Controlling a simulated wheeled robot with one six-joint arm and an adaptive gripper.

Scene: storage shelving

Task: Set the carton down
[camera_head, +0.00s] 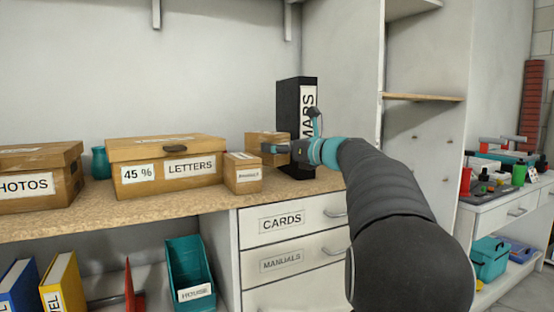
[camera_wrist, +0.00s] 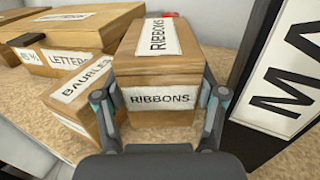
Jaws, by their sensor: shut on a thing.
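The carton labelled RIBBONS (camera_wrist: 158,68) is a small brown box with white labels on its lid and front. My gripper (camera_wrist: 160,100) is shut on it, one finger at each side. In the head view the carton (camera_head: 262,138) is at the back of the counter, partly hidden by my gripper (camera_head: 270,148) and a smaller box. It looks upright. I cannot tell whether its underside touches the counter (camera_head: 205,206).
The small BAUBLES box (camera_head: 243,178) stands close at the carton's left, with the LETTERS box (camera_head: 150,178) beyond. A tall black binder (camera_head: 290,100) stands close at the right. The PHOTOS box (camera_head: 38,185) and a teal vase (camera_head: 100,163) are farther left.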

